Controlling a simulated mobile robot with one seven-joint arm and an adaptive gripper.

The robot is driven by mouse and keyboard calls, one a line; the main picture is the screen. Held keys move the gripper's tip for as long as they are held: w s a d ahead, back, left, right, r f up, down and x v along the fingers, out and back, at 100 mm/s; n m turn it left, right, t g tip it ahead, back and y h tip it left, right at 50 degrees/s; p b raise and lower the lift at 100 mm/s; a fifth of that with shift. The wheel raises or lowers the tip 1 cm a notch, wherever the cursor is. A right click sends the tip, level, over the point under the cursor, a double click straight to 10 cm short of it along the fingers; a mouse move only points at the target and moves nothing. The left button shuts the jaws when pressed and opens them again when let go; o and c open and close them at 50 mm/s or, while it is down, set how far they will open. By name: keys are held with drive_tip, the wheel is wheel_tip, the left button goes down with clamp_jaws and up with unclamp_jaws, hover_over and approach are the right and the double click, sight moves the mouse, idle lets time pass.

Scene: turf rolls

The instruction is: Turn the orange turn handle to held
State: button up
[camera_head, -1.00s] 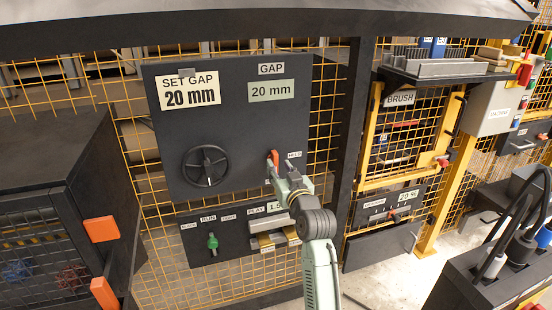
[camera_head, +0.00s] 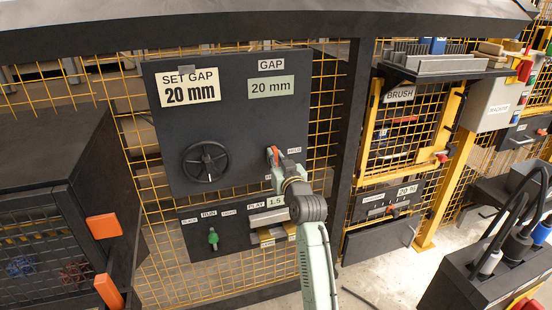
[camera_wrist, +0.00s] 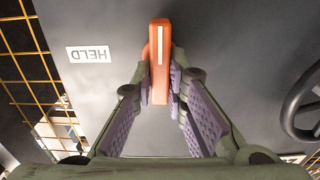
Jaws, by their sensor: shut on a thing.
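The orange turn handle (camera_head: 274,154) is on the dark panel (camera_head: 236,130), to the right of the black handwheel. In the wrist view the handle (camera_wrist: 160,60) is a narrow orange bar with a white stripe, seen upright in the picture. My gripper (camera_wrist: 161,84) has one finger on each side of the bar and is shut on it. In the head view my gripper (camera_head: 279,166) hides the handle's lower part. The HELD label (camera_head: 294,151) is to the right of the handle. In the wrist view the HELD label (camera_wrist: 88,54) appears upside down to its left.
The black handwheel (camera_head: 206,162) is left of my gripper. Below is a lower panel with a green knob (camera_head: 213,240) and a PLAY display. A dark post (camera_head: 352,150) stands to the right. A dark cabinet (camera_head: 60,190) with orange parts is at the left.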

clamp_jaws()
drive_tip(key=shift+f+n+b, duration=0.2)
drive_tip(key=shift+n+b, duration=0.1)
drive_tip(key=shift+b, duration=0.35)
drive_tip(key=shift+s+a+f+n+b, duration=0.1)
drive_tip(key=shift+a+n+b, duration=0.05)
drive_tip(key=shift+n+b, duration=2.75)
drive_tip(key=shift+a+f+n+b, duration=0.15)
drive_tip(key=shift+a+n+b, duration=0.05)
drive_tip(key=shift+n+b, duration=2.75)
drive_tip(key=shift+s+a+f+n+b, duration=0.1)
drive_tip(key=shift+a+n+b, duration=0.05)
drive_tip(key=shift+n+b, duration=2.75)
